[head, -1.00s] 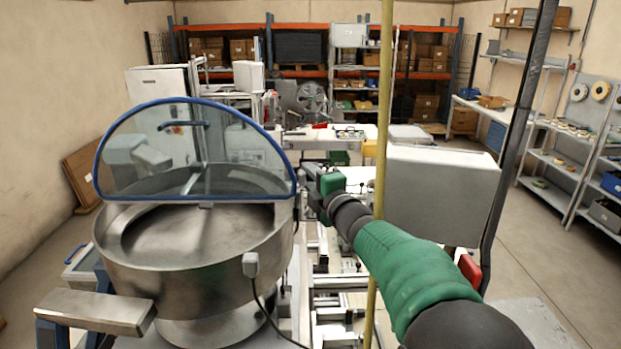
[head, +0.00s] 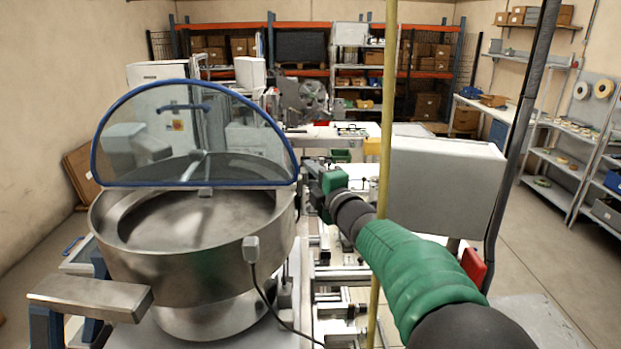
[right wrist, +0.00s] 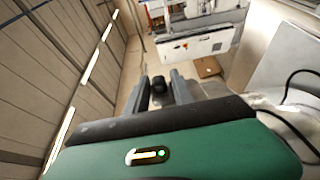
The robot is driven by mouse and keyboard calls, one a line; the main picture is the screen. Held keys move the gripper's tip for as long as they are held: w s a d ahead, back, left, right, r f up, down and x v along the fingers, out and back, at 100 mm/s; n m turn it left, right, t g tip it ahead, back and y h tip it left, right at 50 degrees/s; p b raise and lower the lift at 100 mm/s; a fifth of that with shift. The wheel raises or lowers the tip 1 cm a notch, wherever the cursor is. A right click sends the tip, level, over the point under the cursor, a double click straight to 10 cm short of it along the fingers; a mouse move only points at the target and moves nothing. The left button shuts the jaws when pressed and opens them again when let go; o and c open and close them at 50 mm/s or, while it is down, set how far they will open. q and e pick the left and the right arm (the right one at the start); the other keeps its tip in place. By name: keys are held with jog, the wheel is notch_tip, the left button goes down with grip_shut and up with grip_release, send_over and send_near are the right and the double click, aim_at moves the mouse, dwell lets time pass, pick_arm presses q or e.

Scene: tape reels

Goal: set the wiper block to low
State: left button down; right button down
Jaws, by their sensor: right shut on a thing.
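In the head view my right gripper (head: 308,164) reaches in from the right, just right of the steel bowl's rim at the lower right corner of its cover. In the right wrist view its two grey fingers (right wrist: 159,90) are shut on a small dark knob (right wrist: 159,85), which shows between their tips. I cannot tell whether this knob belongs to the wiper block. No wiper block or low marking can be made out. The steel bowl (head: 165,262) has a clear, blue-edged cover (head: 235,145) standing upright over it. My left gripper is not in view.
A white box (head: 445,185) stands behind the arm. A steel chute (head: 90,297) juts out at the bowl's left. Floor is free at the right.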

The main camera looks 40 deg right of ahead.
jog(key=shift+d+f, duration=0.15)
jog(key=shift+f, duration=0.4)
jog(key=c, duration=1.4)
grip_release()
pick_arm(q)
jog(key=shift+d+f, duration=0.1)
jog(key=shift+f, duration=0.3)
pick_arm(e)
jog(key=shift+o, duration=0.2)
jog(key=shift+s+d, duration=0.1)
jog(key=shift+d, duration=0.05)
